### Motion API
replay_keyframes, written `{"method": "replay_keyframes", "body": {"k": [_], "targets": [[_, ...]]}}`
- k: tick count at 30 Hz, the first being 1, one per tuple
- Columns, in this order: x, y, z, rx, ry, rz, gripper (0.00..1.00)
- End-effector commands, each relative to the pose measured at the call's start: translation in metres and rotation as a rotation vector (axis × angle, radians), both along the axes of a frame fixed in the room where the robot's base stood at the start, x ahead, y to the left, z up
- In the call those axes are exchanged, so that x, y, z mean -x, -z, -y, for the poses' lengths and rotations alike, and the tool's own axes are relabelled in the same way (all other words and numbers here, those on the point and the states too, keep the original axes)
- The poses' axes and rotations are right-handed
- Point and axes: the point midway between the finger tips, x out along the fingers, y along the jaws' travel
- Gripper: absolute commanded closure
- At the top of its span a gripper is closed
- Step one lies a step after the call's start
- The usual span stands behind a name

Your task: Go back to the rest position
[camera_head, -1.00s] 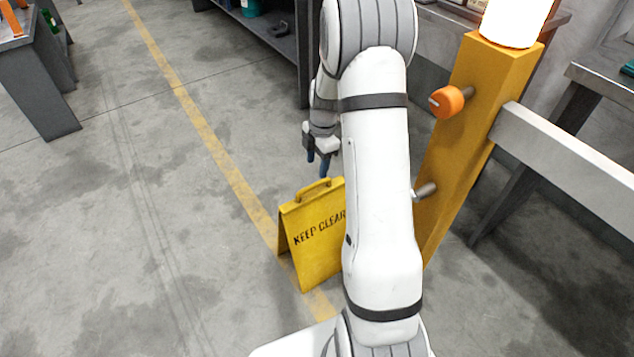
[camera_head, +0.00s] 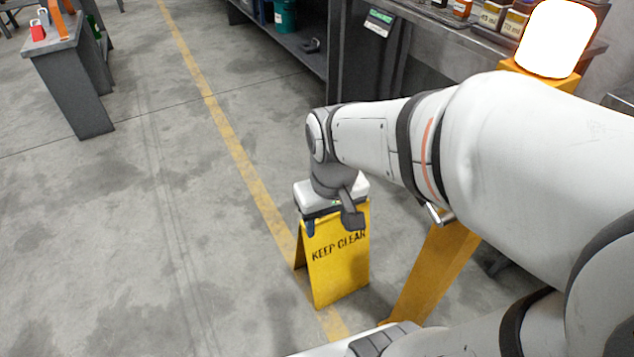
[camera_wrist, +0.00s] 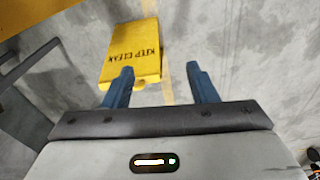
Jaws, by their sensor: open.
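My gripper (camera_wrist: 160,88) is open and empty in the wrist view, its two blue fingers apart. In the head view my gripper (camera_head: 331,222) is in front of the top of the yellow KEEP CLEAR floor sign (camera_head: 338,265) and hides its handle. The sign stands upright on the floor. It also shows beyond my fingers in the wrist view (camera_wrist: 132,53). I cannot tell how far apart they are, but nothing is between the fingers.
A yellow post (camera_head: 440,262) with a glowing lamp (camera_head: 556,38) stands at the right, partly hidden by my arm. A workbench (camera_head: 72,85) is at the upper left and shelving (camera_head: 290,45) at the back. The floor at left is clear.

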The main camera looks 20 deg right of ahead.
Motion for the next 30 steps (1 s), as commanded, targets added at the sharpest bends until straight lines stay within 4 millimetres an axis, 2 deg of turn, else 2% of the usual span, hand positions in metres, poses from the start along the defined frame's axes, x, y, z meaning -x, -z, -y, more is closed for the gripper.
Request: {"method": "replay_keyframes", "body": {"k": [2,5,16,20,30], "targets": [[0.009,-0.001,-0.002,-0.002,0.051,0.006,0.47],[0.014,0.0,0.008,-0.004,0.09,0.008,0.47],[0.014,-0.006,0.007,-0.005,0.097,0.009,0.47],[0.014,-0.027,0.007,-0.005,0.096,0.016,0.47],[0.014,-0.104,0.007,-0.007,0.095,0.045,0.47]]}}
